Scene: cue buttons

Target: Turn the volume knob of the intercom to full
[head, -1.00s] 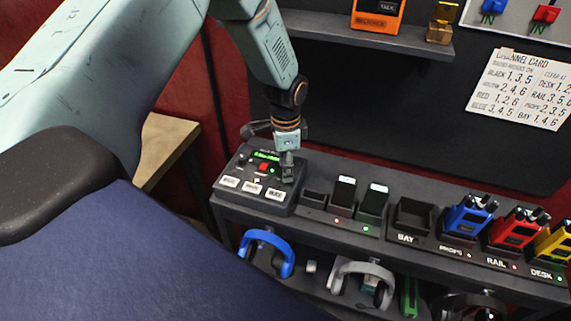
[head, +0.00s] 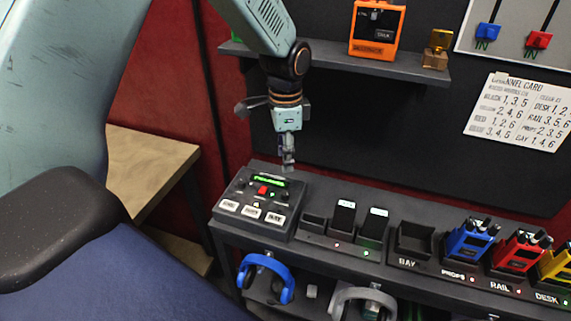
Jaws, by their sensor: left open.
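The intercom (head: 238,198) is a dark box at the left end of the shelf top. It has a lit green display (head: 268,182), a red button (head: 263,191) and a row of white labelled buttons (head: 252,212). Small dark knobs appear near the display, but their labels and settings are too small to read. My left gripper (head: 288,166) hangs pointing down above the back right part of the intercom, apart from it. Its fingers are open and hold nothing. My right gripper is out of view.
Right of the intercom are dark charging slots (head: 343,218), an empty BAY holder (head: 414,243), and blue (head: 469,240), red (head: 517,250) and yellow radios. Headphones (head: 266,275) hang below. An upper shelf (head: 360,65) with an orange device (head: 377,30) is behind my arm.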

